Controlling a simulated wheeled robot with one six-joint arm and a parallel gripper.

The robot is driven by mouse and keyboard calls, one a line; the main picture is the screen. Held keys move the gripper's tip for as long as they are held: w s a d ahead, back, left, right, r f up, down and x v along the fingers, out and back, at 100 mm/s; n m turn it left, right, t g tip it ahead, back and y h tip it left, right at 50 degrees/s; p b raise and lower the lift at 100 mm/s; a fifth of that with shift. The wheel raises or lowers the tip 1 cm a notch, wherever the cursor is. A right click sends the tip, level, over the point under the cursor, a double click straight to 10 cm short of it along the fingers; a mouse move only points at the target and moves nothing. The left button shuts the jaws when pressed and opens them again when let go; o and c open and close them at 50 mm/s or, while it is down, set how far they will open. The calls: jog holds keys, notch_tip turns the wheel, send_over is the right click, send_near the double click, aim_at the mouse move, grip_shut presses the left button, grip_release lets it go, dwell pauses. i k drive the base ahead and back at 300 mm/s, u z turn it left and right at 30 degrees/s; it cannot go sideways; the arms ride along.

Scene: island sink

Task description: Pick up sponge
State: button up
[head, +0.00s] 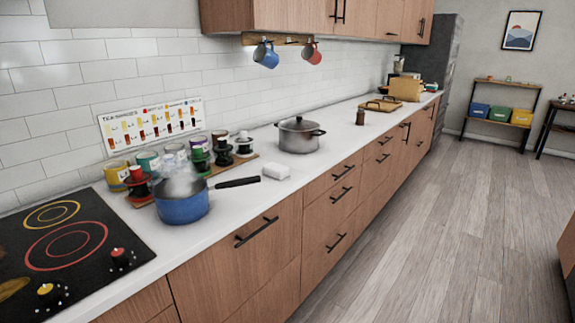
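I see nothing that is clearly a sponge in the head view. A small white block (276,171) lies on the white counter (240,211), to the right of a black pan handle. I cannot tell from here whether it is a sponge. My gripper is not in view.
A steaming blue saucepan (181,203) stands beside the black cooktop (66,246). Cups and stacked pieces stand on a wooden board behind it. A steel lidded pot (299,136) is further along. Wooden drawers (328,208) front the counter. The wooden floor (440,240) at right is clear.

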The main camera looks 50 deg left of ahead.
aim_at(272, 170)
jog(key=u, duration=0.25)
jog(key=i, duration=1.6)
jog(key=u, duration=1.05)
jog(key=i, duration=0.85)
jog(key=u, duration=1.8)
jog(key=i, duration=0.95)
jog(key=u, duration=0.15)
